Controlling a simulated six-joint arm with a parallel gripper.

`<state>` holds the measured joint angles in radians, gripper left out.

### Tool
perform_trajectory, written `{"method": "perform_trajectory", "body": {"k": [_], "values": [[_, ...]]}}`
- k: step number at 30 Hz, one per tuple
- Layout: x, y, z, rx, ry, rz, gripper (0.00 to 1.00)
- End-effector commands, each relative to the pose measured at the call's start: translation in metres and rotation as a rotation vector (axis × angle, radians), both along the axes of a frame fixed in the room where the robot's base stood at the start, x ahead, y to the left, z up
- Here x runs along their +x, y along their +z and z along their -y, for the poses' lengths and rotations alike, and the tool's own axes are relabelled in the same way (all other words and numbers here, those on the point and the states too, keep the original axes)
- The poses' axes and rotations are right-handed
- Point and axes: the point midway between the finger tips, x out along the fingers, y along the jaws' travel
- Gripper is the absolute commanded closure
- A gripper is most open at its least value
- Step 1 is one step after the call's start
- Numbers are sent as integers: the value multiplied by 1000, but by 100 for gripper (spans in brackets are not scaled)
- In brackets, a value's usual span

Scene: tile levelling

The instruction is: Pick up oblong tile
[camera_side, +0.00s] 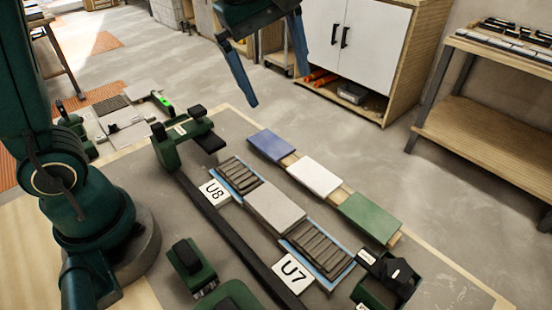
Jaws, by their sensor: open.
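Several oblong tiles show, and I cannot tell which one the task names. A blue tile (267,145), a white tile (314,177) and a green tile (370,217) lie in a row on a wooden strip (290,159). A grey tile (274,206) lies in line between two ribbed grey beds with blue edges, the upper bed (238,176) and the lower bed (318,248). My gripper (278,88) is at the top of the view, above and apart from the tiles. Its two fingers are spread wide with nothing between them.
Dark green devices (190,268) stand near the front. A white cabinet (350,45) stands behind.

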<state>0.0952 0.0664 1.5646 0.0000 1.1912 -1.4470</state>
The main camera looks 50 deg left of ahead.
Motion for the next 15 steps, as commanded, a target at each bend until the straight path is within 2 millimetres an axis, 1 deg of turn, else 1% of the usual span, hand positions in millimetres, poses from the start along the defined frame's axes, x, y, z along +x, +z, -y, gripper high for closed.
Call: {"method": "perform_trajectory", "body": {"k": [1, 3, 5, 7, 9, 12, 15], "values": [[13, -9, 5, -16, 48, -34, 0], [27, -22, 11, -35, 117, -71, 0], [38, -35, 17, -45, 166, -104, 0], [50, -52, 24, -51, 214, -144, 0], [58, -71, 30, -49, 241, -181, 0], [65, -97, 37, -38, 244, -229, 0], [67, -119, 43, -23, 230, -269, 0]]}}
